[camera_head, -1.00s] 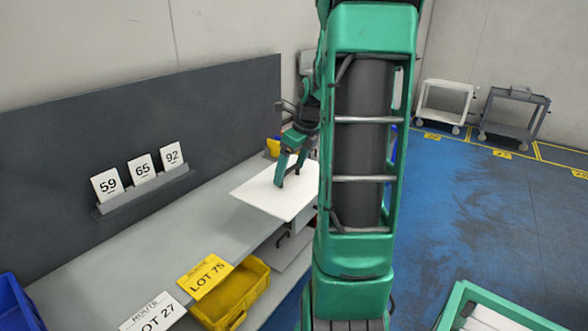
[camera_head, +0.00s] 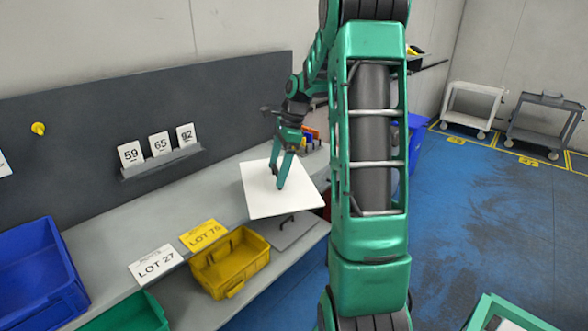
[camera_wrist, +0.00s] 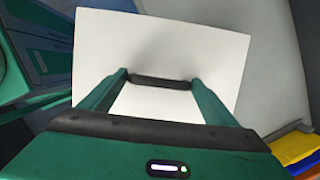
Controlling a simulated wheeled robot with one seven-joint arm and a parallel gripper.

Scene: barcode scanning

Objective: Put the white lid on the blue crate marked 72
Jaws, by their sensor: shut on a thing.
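The white lid (camera_head: 262,205) is a flat white plate held over the right part of the grey bench, jutting past its front edge. My gripper (camera_head: 279,181) is shut on it from above. In the wrist view the lid (camera_wrist: 210,50) spreads out beyond my fingertips (camera_wrist: 159,82). A blue crate (camera_head: 30,275) stands at the left end of the bench, cut by the picture's edge. I cannot see a number on it. Another blue thing (camera_head: 416,140) is half hidden behind my arm; its marking does not show.
A yellow bin (camera_head: 235,262) stands at the bench's front by the LOT 75 card (camera_head: 203,236) and LOT 27 card (camera_head: 156,265). A green bin (camera_head: 135,315) is at the lower left. Small coloured bins (camera_head: 310,140) stand behind the lid. Cards 59, 65 and 92 (camera_head: 186,135) stand in a rack.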

